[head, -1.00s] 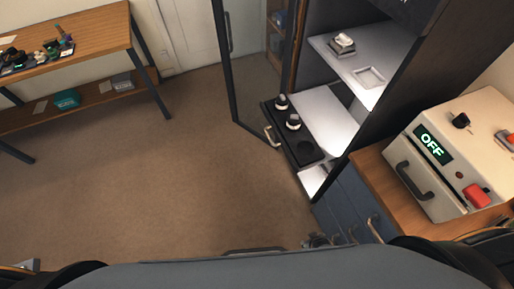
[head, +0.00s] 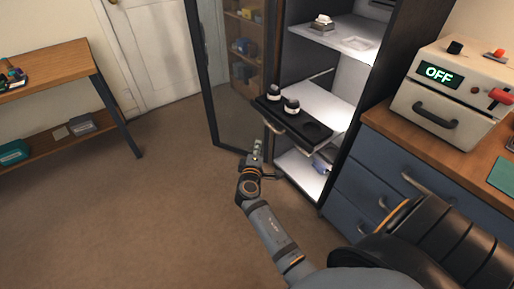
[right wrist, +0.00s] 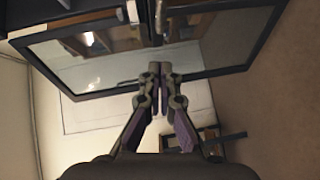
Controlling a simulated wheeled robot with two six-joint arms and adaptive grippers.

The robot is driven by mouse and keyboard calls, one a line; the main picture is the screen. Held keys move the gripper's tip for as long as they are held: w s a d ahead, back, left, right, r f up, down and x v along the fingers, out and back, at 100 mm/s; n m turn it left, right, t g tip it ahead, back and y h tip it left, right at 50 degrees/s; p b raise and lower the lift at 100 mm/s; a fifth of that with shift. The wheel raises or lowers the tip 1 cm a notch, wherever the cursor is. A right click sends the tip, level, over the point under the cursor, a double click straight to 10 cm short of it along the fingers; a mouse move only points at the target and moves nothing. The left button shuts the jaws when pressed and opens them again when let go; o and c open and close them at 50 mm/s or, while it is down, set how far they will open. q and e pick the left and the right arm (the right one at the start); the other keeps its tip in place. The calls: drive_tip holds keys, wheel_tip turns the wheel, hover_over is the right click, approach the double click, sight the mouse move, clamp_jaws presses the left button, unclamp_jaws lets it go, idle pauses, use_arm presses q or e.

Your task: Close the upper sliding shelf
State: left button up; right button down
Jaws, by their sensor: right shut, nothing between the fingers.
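The upper sliding shelf (head: 304,130) is a black tray slid out of the lit cabinet. Two black-and-white lens-like parts (head: 272,92) (head: 291,107) stand on it, beside an empty round recess. A pale bar handle (head: 273,126) sits on its front edge. My right gripper (head: 258,146) is shut and empty, a little below and in front of this handle, apart from it as far as I can see. In the right wrist view the closed fingertips (right wrist: 158,70) point towards glass panels, with nothing between them. My left gripper is not in view.
The cabinet's dark-framed glass door (head: 205,75) stands open left of the tray. A white shelf (head: 335,35) with a small part is above. Right are blue drawers (head: 365,190) and a machine reading OFF (head: 455,95). The floor (head: 150,210) left is clear.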

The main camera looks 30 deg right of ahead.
sight(269, 127)
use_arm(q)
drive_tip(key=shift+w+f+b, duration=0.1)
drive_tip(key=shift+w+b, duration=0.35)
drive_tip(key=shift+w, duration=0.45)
use_arm(e)
drive_tip(key=w+d+f, duration=0.2)
drive_tip(key=w+d, duration=0.4)
drive_tip(key=d, duration=0.2)
drive_tip(key=shift+d, duration=0.25)
